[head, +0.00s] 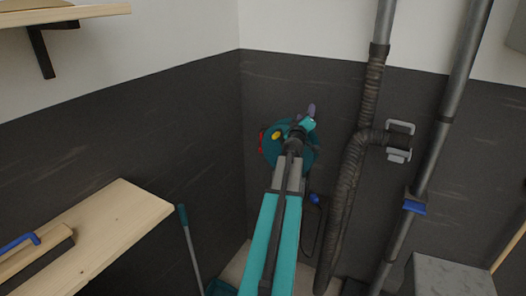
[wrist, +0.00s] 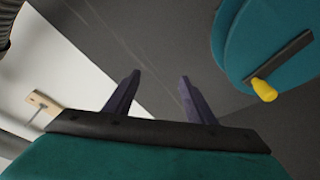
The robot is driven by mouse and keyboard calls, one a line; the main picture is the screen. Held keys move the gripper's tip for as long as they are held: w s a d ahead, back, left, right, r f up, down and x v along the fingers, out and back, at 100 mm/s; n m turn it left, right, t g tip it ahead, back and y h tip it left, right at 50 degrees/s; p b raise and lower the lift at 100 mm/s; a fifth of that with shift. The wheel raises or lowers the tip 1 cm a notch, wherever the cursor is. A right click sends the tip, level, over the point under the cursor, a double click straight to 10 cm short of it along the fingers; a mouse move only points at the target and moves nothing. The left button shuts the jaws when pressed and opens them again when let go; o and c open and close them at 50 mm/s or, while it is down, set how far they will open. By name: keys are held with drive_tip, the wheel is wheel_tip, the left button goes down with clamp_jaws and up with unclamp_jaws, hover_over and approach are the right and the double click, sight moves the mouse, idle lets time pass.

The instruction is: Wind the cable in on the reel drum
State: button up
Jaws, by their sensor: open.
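The teal reel drum (head: 271,151) is on the dark wall near the corner, partly hidden behind my arm in the head view. Its yellow crank knob (head: 276,135) shows left of my wrist. In the wrist view the drum (wrist: 238,45) is at upper right, with a dark crank arm and the yellow knob (wrist: 264,91) at its lower end. My gripper (wrist: 159,76) has two dark purple fingers spread apart with nothing between them. It is left of the knob there, not touching it. A thin dark line below the drum may be the cable; I cannot tell.
A wooden bench (head: 110,225) is at left, with a teal-handled pole (head: 188,240) beside it. A wooden shelf (head: 65,15) is at upper left. A ribbed hose (head: 350,185) and a grey pipe (head: 440,130) run down the wall to the right. A grey box (head: 450,277) is at lower right.

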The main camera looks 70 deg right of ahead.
drive_tip(key=w+a+f+m+g+b, duration=0.2)
drive_tip(key=w+a+f+m+b, duration=0.1)
drive_tip(key=w+f+m+b, duration=0.3)
drive_tip(key=w+a+f+m+g+y+b, duration=0.1)
drive_tip(key=w+a+f+m+b, duration=0.3)
drive_tip(key=w+f, duration=0.5)
drive_tip(key=shift+w+f+m+g+b, duration=0.25)
drive_tip(key=shift+w+m+g+b, duration=0.2)
drive_tip(key=shift+m+b, duration=0.65)
